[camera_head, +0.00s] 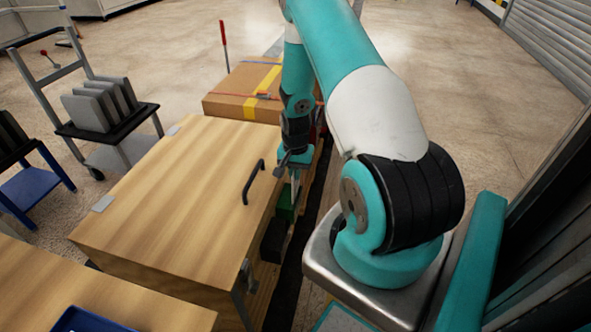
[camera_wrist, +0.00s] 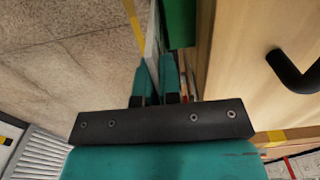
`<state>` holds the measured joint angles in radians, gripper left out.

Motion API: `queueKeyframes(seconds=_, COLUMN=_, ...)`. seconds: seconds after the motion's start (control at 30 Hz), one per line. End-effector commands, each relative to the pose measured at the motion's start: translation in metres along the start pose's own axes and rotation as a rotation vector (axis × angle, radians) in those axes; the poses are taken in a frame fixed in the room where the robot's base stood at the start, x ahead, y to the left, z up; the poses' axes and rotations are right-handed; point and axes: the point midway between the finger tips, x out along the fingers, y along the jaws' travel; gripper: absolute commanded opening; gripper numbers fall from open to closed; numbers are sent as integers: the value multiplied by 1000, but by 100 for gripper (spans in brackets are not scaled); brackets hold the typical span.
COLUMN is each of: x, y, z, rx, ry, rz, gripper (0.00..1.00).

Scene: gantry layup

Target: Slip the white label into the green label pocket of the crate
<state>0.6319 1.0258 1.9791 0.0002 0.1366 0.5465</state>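The wooden crate (camera_head: 165,195) stands left of my arm, with a black handle on its lid. The green label pocket (camera_head: 286,203) is on the crate's right side, partly hidden by my gripper; in the wrist view it shows as a green block (camera_wrist: 180,22) at the top. My gripper (camera_head: 294,172) is beside that side face, pointing down. In the wrist view its two teal fingers (camera_wrist: 156,78) close on the thin white label (camera_wrist: 152,45), seen nearly edge-on. The label extends past the fingertips, beside the green pocket. I cannot tell whether they touch.
A cardboard box (camera_head: 243,90) with yellow tape is behind the crate. A cart with grey plates (camera_head: 100,103) stands at the left. A black block (camera_head: 272,240) sits on the crate's side near the pocket. The floor beyond is open.

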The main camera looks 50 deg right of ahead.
Motion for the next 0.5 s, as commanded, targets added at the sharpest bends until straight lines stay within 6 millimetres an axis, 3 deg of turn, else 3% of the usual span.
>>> queueKeyframes(seconds=0.5, x=43, y=0, z=0, rx=0, ry=0, rz=0, gripper=0)
